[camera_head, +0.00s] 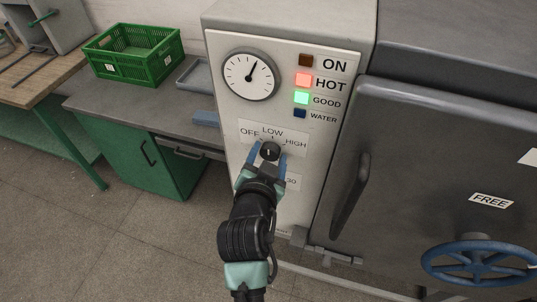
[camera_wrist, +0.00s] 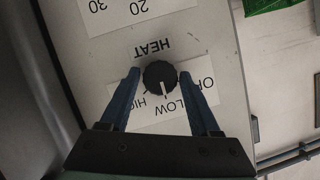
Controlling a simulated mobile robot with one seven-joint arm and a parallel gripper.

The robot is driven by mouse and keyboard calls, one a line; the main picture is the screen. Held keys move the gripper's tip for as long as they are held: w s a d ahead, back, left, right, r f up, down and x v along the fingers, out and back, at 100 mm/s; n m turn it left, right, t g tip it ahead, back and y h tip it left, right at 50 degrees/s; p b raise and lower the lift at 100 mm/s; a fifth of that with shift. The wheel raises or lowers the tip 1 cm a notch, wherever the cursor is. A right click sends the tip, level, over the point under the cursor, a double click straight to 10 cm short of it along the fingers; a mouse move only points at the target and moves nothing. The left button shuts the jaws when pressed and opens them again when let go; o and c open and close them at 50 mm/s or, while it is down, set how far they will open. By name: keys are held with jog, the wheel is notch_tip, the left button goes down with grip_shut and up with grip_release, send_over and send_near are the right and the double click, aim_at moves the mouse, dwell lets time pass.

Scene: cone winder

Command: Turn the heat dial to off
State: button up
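The heat dial is a small round black knob (camera_head: 269,151) on the pale control panel, with OFF, LOW and HIGH printed around it. In the wrist view the dial (camera_wrist: 160,76) shows upside down, under the word HEAT. In the wrist view a narrow gap shows between each fingertip of the gripper (camera_wrist: 160,78) and the dial.
Above the dial are a round gauge (camera_head: 249,76) and lamps: HOT (camera_head: 304,80) glows red, GOOD (camera_head: 302,98) green, ON and WATER look dark. A grey door (camera_head: 430,150) with a handle and blue handwheel (camera_head: 480,262) stands right. A green crate (camera_head: 134,55) sits on the left bench.

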grip_shut()
jog(key=n+h, duration=0.1)
jog(key=n, duration=0.1)
jog(key=n+g+h, duration=0.1)
jog(key=shift+w+a+n+h+b, duration=0.1)
jog(key=shift+a+n+h+b, duration=0.2)
jog(key=shift+n, duration=0.1)
jog(key=n+h+b, duration=0.2)
jog(key=n, duration=0.2)
jog(key=shift+a+f+h, duration=0.1)
jog(key=shift+h, duration=0.3)
dwell(0.5)
jog(key=shift+o, duration=1.9)
grip_release()
